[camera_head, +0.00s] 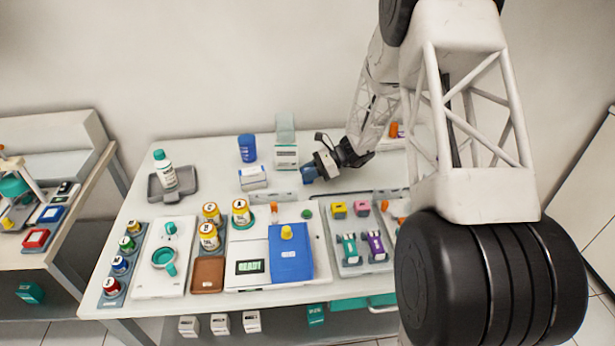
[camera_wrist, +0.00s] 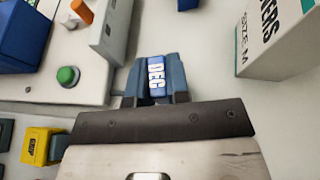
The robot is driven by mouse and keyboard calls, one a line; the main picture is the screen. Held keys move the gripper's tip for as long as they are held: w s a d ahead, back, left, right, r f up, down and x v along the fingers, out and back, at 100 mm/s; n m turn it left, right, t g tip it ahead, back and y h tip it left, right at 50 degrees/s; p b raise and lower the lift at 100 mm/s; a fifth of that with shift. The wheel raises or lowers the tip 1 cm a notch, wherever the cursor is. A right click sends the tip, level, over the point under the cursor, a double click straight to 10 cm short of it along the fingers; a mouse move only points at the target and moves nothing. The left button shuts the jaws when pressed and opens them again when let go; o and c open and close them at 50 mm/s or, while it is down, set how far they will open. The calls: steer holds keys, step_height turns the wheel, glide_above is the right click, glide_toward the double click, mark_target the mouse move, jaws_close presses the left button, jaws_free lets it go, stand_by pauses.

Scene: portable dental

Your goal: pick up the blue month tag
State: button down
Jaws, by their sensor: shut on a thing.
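The blue month tag (camera_wrist: 155,71), with white letters reading DEC, sits between the two fingers of my gripper (camera_wrist: 154,84) in the wrist view. The fingers are shut on its sides, and its lettered face shows. In the head view my gripper (camera_head: 311,173) is low over the back middle of the table, beside the glove box. The tag is hard to tell from the bluish fingers there. I cannot tell whether the tag touches the table.
The glove box (camera_head: 286,156) stands close behind my gripper and also shows in the wrist view (camera_wrist: 277,40). A device with a green button (camera_wrist: 67,76) is at left. Yellow (camera_head: 339,210) and pink (camera_head: 362,207) tags lie in front. A blue cup (camera_head: 247,148) stands further left.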

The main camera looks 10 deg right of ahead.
step_height(320, 180, up, 8)
steer(key=shift+r, duration=0.2)
stand_by(0.8)
